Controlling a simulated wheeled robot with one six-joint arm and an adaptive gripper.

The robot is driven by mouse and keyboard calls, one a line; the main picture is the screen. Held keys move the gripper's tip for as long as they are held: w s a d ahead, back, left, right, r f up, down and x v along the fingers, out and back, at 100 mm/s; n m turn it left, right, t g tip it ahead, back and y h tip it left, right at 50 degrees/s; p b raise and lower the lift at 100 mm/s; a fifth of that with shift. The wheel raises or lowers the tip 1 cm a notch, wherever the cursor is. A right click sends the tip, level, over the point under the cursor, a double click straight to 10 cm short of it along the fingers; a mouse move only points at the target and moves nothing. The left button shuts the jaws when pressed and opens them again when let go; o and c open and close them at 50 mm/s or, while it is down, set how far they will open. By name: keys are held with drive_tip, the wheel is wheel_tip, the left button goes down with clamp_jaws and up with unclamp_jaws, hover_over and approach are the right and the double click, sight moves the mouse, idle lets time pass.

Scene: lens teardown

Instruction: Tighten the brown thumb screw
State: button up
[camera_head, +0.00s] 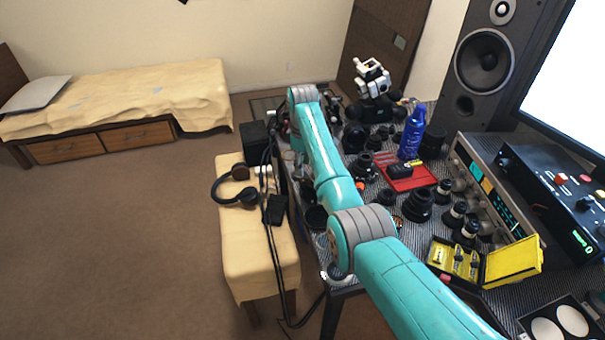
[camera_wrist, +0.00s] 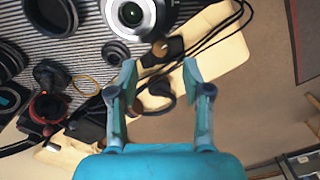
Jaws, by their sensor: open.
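A small round brown knob, which looks like the brown thumb screw (camera_wrist: 160,48), shows in the wrist view beside a black block (camera_wrist: 174,50). It is just below a lens with a silver ring (camera_wrist: 132,12). My gripper (camera_wrist: 160,74) is open, with its two teal fingers apart and nothing between the tips. In the picture the knob lies just above the gap between the fingertips; I cannot tell the distance in depth. In the head view my teal arm hides this area, and I can make out neither the gripper nor the knob there.
Lens parts crowd the striped table around a red tray (camera_head: 411,184), blue bottle (camera_head: 411,134) and yellow case (camera_head: 512,262). Black cables hang over the table's left edge. Headphones (camera_head: 238,190) lie on a cream bench (camera_head: 262,268) beside the table. Open carpet lies farther left.

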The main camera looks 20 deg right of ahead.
sight(302, 179)
wheel_tip(302, 179, up, 7)
drive_tip(key=shift+f, duration=0.2)
idle(0.5)
